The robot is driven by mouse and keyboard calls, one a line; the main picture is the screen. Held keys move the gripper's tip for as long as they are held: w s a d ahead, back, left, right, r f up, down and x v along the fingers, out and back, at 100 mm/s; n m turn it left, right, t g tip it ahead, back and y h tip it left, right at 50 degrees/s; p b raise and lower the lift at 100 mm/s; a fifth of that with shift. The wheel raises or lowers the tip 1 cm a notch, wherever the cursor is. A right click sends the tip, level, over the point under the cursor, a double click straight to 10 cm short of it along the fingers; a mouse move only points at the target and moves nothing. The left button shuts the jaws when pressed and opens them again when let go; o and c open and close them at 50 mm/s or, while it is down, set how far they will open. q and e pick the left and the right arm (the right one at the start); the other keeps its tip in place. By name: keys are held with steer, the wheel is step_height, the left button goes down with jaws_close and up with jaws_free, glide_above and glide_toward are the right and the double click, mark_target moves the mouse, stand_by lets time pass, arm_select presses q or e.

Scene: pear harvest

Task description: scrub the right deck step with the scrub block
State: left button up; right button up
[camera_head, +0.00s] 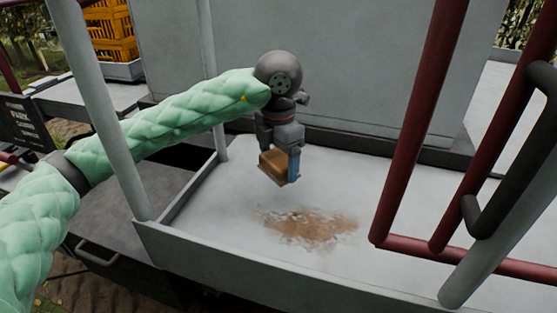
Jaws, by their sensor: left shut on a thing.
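My left gripper (282,150) comes in from the left on its green-sleeved arm and points down. It is shut on the scrub block (272,164), a tan-brown block with a blue part beside it at the fingers. The block is held above the pale grey deck step (215,232), apart from its surface. A brown dirt patch (312,226) lies on the step, below and a little right of the block. My right gripper is not in view.
Dark red rails (418,130) stand at the right of the step. A grey post (98,110) rises at the left, and a grey wall (350,70) closes the back. Yellow crates (108,35) stand at the upper left. A raised lip edges the step.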

arm_select(q)
steer(key=shift+w+f, duration=0.65)
steer(key=shift+f, duration=0.35)
steer(key=shift+s+f, duration=0.2)
steer(key=shift+f, duration=0.3)
steer(key=shift+s+f, duration=0.2)
steer(key=shift+f, duration=0.3)
steer(key=shift+w+f, duration=0.2)
steer(key=shift+f, duration=0.8)
steer(key=shift+s+f, duration=0.1)
steer(key=shift+f, duration=0.05)
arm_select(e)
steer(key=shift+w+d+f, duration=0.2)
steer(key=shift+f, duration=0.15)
arm_select(q)
steer(key=shift+f, duration=0.1)
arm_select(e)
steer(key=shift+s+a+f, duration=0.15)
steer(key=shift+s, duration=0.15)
arm_select(q)
steer(key=shift+f, duration=0.25)
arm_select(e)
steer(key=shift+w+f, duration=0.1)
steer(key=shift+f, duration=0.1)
